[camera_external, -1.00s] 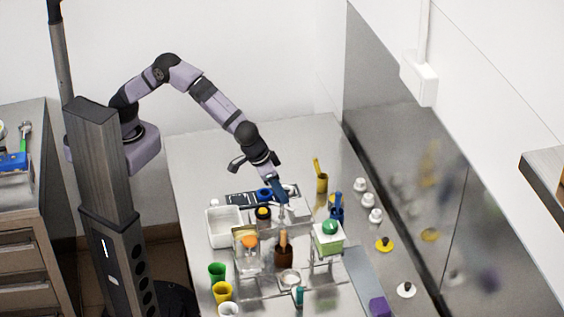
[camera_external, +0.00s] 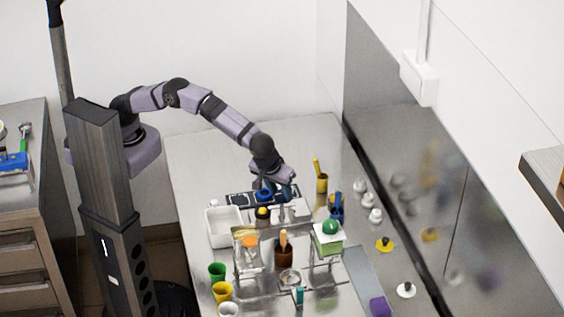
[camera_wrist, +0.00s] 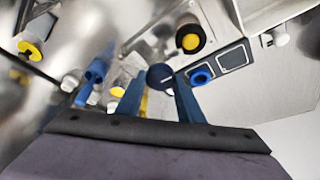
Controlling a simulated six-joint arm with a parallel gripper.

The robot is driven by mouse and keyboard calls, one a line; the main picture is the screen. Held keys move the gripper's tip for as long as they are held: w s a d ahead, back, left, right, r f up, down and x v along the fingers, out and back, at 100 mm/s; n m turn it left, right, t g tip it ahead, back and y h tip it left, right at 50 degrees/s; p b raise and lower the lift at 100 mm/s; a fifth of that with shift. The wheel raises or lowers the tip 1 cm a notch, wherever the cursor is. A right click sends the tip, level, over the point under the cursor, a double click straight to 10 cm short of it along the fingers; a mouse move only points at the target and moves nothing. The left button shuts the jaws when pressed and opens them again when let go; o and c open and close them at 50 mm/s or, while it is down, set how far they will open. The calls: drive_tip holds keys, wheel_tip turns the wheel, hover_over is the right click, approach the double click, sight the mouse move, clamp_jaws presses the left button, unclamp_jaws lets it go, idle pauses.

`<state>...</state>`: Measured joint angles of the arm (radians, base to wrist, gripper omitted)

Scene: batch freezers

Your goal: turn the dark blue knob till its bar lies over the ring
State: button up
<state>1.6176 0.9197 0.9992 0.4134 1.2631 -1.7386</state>
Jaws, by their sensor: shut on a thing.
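The dark blue knob (camera_wrist: 160,76) shows in the wrist view as a round dark disc with a short pale bar on its face. My gripper (camera_wrist: 159,84) is shut on it, with one blue finger on each side. The bar points right and slightly up or level; its exact angle is too small to tell. A bright blue ring-shaped piece (camera_wrist: 201,75) is on a dark panel just right of the knob, apart from the bar. Whether it is the task's ring I cannot tell. In the external view my gripper (camera_external: 270,186) is low over the panel and hides the knob.
A black cylinder with a yellow top (camera_wrist: 190,40) stands close to the knob. Clear steel table (camera_external: 215,160) lies behind.

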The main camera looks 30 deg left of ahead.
idle(0.5)
drive_tip(key=o, duration=1.1)
drive_tip(key=shift+c, duration=0.2)
drive_tip(key=b+v, duration=0.1)
drive_tip(key=v, duration=0.6)
drive_tip(key=shift+r, duration=0.2)
